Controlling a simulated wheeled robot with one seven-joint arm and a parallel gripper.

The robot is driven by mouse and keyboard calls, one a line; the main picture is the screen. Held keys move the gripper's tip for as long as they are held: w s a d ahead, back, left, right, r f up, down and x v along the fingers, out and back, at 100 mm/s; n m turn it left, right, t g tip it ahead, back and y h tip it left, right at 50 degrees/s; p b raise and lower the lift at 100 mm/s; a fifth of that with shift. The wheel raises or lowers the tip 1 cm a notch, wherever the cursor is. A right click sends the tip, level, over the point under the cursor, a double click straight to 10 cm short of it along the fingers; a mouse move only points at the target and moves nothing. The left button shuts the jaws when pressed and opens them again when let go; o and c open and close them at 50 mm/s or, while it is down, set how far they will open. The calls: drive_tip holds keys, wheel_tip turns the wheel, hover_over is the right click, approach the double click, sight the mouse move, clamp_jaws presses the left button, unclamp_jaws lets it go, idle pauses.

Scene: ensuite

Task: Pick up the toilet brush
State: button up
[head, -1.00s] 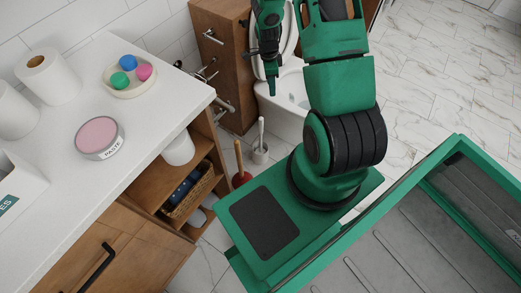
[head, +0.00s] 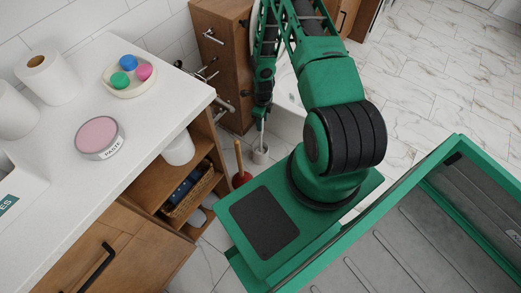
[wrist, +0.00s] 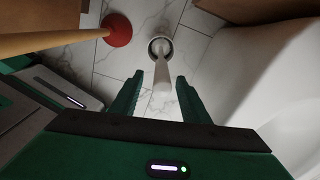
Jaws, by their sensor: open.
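The toilet brush (wrist: 162,72) is white and stands in a round holder (wrist: 153,44) on the tiled floor; in the wrist view its handle points up toward me. It also shows in the head view, where the holder (head: 260,156) stands beside the toilet and the handle is partly hidden by my gripper. My gripper (wrist: 162,82) is open, its two green fingers on either side of the handle's upper end in the wrist view. In the head view my gripper (head: 261,112) points down above the brush. I cannot tell whether a finger touches the handle.
A plunger with a red cup (wrist: 118,29) and wooden handle (wrist: 50,42) stands close on the left. The white toilet (wrist: 265,75) is close on the right. A wooden cabinet (head: 220,65) stands behind, and an open-shelved vanity (head: 150,190) stands to the left.

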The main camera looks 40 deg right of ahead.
drive_tip(key=shift+w+a+f, duration=0.1)
drive_tip(key=shift+w+f, duration=0.15)
drive_tip(key=shift+f, duration=1.3)
drive_tip(key=shift+w+f, duration=0.2)
drive_tip(key=shift+f, duration=1.35)
clamp_jaws()
